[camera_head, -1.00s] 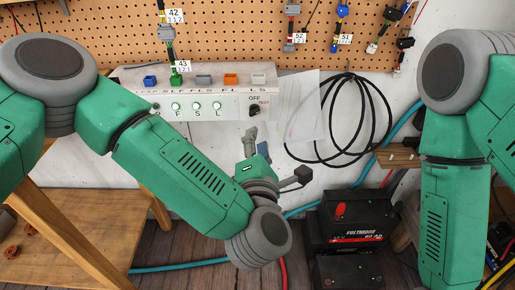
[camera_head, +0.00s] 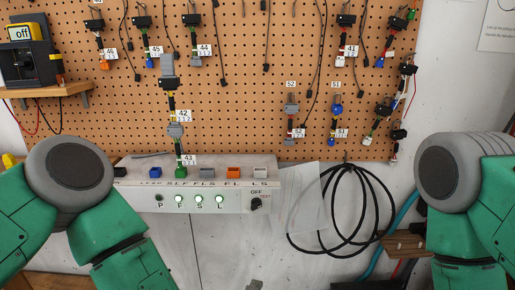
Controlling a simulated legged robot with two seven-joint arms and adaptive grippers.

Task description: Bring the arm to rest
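My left arm (camera_head: 115,235) comes in from the left and runs down out of the bottom of the picture. Only a small grey tip, apparently of my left gripper (camera_head: 255,285), shows at the bottom edge, so its opening is hidden. It is below the white test box and apart from it in the picture. My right arm (camera_head: 455,235) hangs down at the right edge. Its gripper is out of view.
The white test box (camera_head: 235,199) has coloured sockets and three lit green lights. The pegboard (camera_head: 240,100) holds several labelled connectors. A black cable coil (camera_head: 340,215) hangs at the right.

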